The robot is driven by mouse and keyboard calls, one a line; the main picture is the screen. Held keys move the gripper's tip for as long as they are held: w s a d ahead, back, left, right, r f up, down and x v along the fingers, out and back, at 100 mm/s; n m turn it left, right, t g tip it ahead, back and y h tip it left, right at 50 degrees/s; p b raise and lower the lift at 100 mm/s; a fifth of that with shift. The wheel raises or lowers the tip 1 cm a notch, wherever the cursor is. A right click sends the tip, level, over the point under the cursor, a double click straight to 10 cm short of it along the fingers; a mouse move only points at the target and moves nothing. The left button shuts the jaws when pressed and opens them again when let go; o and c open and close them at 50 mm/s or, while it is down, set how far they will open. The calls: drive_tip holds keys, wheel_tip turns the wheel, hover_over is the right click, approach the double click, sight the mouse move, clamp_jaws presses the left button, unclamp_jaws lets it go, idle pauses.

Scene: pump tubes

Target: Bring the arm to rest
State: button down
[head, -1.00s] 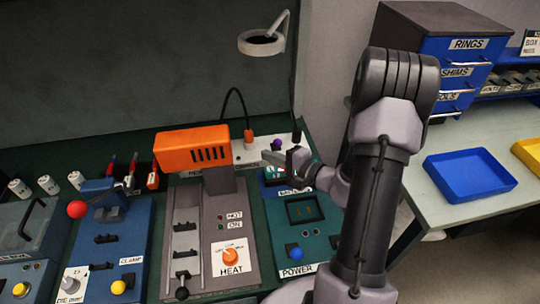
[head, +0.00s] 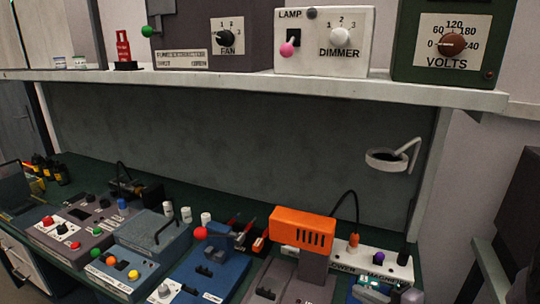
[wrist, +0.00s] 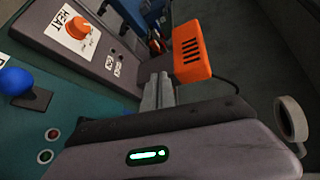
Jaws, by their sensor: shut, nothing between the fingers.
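My gripper (wrist: 159,92) shows in the wrist view, its grey fingers together and empty. It is over the bench, apart from the orange heater head (wrist: 192,52), which is beyond the fingertips and a little right. A grey heat unit (wrist: 118,60) with an orange knob lies to the upper left. In the head view the orange heater head (head: 303,230) stands at the lower right, and I cannot make out my gripper's fingers there.
A shelf (head: 290,86) with fan, lamp dimmer and volts boxes crosses above the bench. A lamp ring (head: 386,160) hangs at the right. A blue clamp unit (head: 218,275) and several control boxes crowd the bench. A blue knob (wrist: 16,81) is near in the wrist view.

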drive_tip(key=s+a+r+n+g+y, duration=0.1)
drive_tip(key=s+a+r+n+g, duration=0.45)
drive_tip(key=s+a, duration=0.4)
drive_tip(key=s+a+r+n+h, duration=0.1)
drive_tip(key=s+r+h, duration=0.2)
drive_tip(key=s, duration=0.3)
drive_tip(key=s+a+r+n+h, duration=0.1)
drive_tip(key=s+r+n+h, duration=0.1)
drive_tip(key=s+h, duration=0.2)
drive_tip(key=shift+s+r+h, duration=0.4)
drive_tip(key=shift+s, duration=0.65)
